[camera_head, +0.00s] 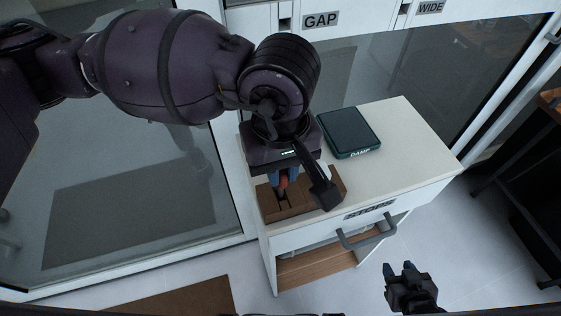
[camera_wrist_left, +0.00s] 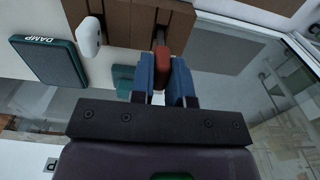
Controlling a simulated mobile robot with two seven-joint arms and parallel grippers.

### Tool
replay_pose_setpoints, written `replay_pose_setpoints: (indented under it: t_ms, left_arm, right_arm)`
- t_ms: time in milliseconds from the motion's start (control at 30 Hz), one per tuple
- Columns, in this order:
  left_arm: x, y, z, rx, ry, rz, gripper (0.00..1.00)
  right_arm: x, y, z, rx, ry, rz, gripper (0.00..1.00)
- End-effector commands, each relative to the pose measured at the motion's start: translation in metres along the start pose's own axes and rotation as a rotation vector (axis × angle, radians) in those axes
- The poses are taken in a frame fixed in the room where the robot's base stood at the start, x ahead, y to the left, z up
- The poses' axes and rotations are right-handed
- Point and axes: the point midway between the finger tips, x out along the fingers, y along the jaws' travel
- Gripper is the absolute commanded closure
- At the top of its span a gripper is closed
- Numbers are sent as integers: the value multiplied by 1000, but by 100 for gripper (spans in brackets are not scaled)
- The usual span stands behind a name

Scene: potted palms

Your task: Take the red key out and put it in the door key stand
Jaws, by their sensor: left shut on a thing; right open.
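My left gripper (camera_head: 278,178) is over the near left part of the cabinet top, pointing down, with its blue fingers shut on the red key (camera_head: 284,182). In the left wrist view the red key (camera_wrist_left: 162,62) shows between the blue fingertips (camera_wrist_left: 165,75). The brown wooden key stand (camera_head: 302,204), with dark slots, lies directly under the gripper; it also shows in the left wrist view (camera_wrist_left: 125,22). The key's lower end is at the stand, but I cannot tell whether it sits in a slot. My right gripper (camera_head: 400,272) is open and empty, low at the right, away from the cabinet.
A dark green box marked DAMP (camera_head: 350,132) lies behind the stand on the white cabinet top (camera_head: 405,125). A handle (camera_head: 368,237) is on the cabinet front, above a wooden-floored opening. Glass panels stand behind and left.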

Motion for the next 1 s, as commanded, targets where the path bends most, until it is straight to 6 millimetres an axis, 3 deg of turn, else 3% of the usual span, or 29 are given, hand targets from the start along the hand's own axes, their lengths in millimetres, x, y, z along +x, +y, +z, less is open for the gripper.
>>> replay_pose_setpoints:
  t_ms: [1000]
  left_arm:
    - [21,0,0,1,-1,0,100]
  right_arm:
    - [6,-1,21,-5,-30,-3,57]
